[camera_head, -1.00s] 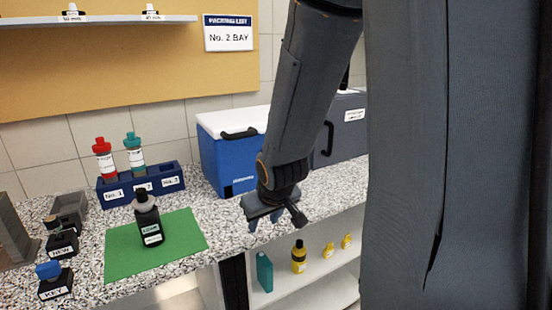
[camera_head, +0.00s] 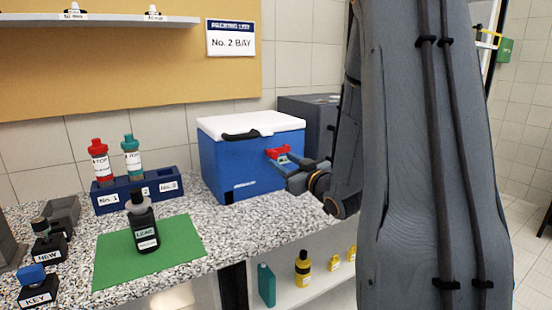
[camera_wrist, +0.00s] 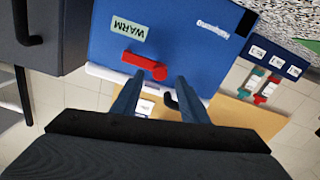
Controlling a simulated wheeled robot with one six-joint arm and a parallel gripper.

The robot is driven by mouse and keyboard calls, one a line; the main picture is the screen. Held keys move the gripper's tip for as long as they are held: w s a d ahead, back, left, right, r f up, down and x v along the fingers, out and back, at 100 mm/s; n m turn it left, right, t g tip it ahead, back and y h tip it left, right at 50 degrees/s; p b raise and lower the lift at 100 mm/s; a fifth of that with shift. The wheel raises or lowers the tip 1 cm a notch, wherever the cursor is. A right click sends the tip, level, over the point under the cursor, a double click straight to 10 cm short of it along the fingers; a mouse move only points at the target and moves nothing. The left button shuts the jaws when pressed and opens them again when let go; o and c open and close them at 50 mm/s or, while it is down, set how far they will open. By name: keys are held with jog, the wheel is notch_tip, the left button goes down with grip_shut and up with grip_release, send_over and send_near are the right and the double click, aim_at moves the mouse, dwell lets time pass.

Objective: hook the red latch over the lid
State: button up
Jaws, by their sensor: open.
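The blue cooler box (camera_head: 228,170) stands on the counter with its white lid (camera_head: 240,125) down. The red latch (camera_head: 279,152) is on the cooler's right-hand face, just below the lid. My gripper (camera_head: 284,165) is open and faces the latch. In the wrist view, its fingertips (camera_wrist: 157,84) point toward the latch's round end; contact cannot be told.
A dark grey box (camera_head: 305,112) stands close behind the cooler at right. A black handle (camera_head: 240,135) is on the cooler's lid side. The blue bottle rack (camera_head: 135,193), green mat (camera_head: 165,245) and black bottle (camera_head: 145,230) are left of the cooler.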

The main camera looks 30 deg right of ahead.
aim_at(275, 157)
jog(key=shift+w+a+p, duration=0.1)
jog(key=shift+w+p, duration=0.35)
jog(key=shift+w, duration=2.2)
grip_shut()
